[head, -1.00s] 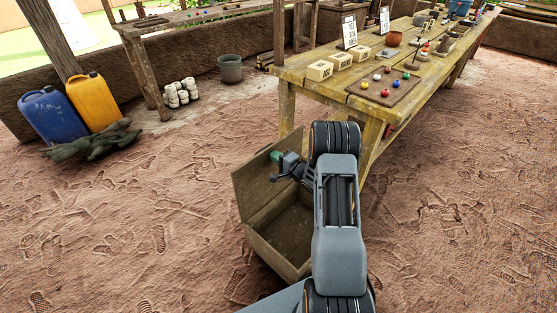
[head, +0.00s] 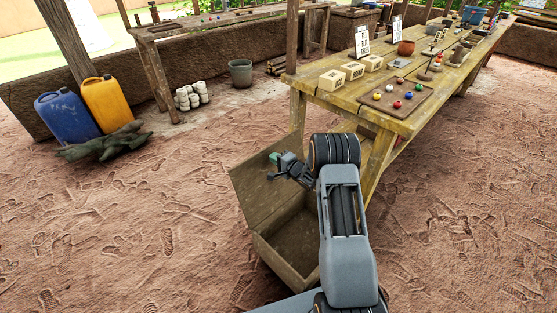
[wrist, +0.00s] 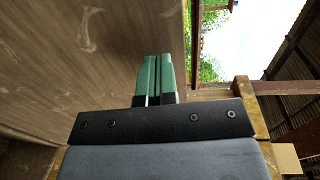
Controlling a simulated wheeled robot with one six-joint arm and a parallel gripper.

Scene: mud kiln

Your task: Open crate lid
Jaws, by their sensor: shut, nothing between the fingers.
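The wooden crate (head: 266,256) stands on the ground in front of my arm in the head view. Its lid (head: 247,190) is raised, standing up and leaning back on the left side, so the inside (head: 296,237) shows and looks empty. My gripper (head: 274,158) is at the upper edge of the lid, on the side facing the crate's opening. In the wrist view the green fingers (wrist: 155,78) are shut together with nothing between them, and the lid's wooden face (wrist: 80,60) fills the left. I cannot tell whether the fingers touch it.
The long wooden table (head: 330,99) stands just behind and right of the crate, bearing small boxes and a board of coloured balls. Blue (head: 66,118) and yellow (head: 106,104) jerrycans stand at the left. The dirt floor left of the crate is clear.

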